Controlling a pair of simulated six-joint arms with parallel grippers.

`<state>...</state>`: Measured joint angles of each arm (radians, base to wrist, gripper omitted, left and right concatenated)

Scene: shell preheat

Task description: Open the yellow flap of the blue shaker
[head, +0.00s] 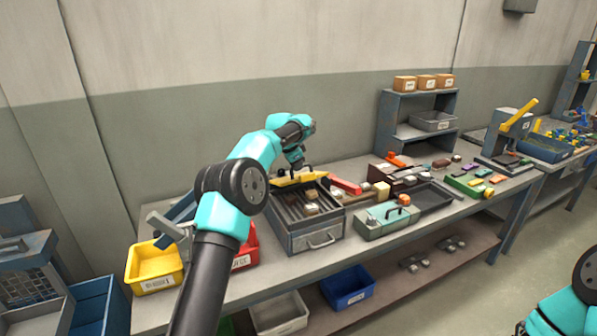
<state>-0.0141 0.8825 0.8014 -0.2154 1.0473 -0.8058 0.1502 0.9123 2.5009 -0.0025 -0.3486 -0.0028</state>
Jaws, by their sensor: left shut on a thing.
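The shaker is a grey-blue box (318,243) on the bench, with a slatted open top and a handle on its front. Its yellow flap (291,180) shows as a narrow strip along the box's back edge, with dark handles on it. My left gripper (298,166) reaches over from behind and is shut at the flap's handle; its fingertips are small and partly hidden. Small pale blocks (312,209) lie in the box. Part of my right arm shows at the lower right corner, but its gripper is out of view.
A yellow bin (155,265) and a red bin (246,250) sit left of the shaker. A green toolbox (388,222), a dark tray (432,197) and a red block (346,186) stand right of it. A shelf (420,108) rises behind. My left arm crosses above the bench.

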